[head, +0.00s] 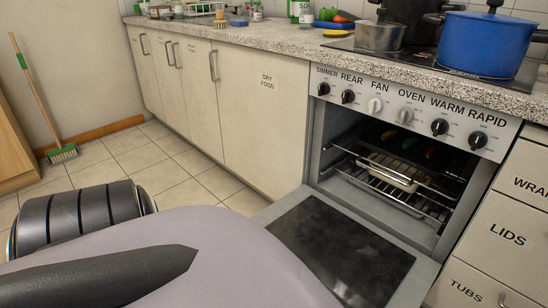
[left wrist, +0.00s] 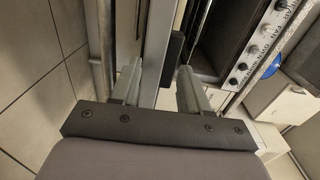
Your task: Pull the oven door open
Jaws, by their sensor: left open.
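The oven door (head: 345,248) hangs folded down in front of the oven (head: 315,175) in the head view, its dark glass panel facing up. The oven cavity is open to view. My left gripper (left wrist: 159,70) shows in the left wrist view with its two fingers apart. A pale strip that looks like the door's edge (left wrist: 158,42) runs between and beyond the fingertips. I cannot tell whether the fingers touch it. The door's handle is not clearly visible. In the head view my arm hides the door's near left part, and neither gripper shows there.
Wire racks with a pale tray (head: 390,176) are inside the oven. A blue pot (head: 484,43) and a steel pan (head: 379,37) stand on the hob above. Labelled drawers (head: 508,236) flank the right side. Tiled floor is free at left, near a broom (head: 40,95).

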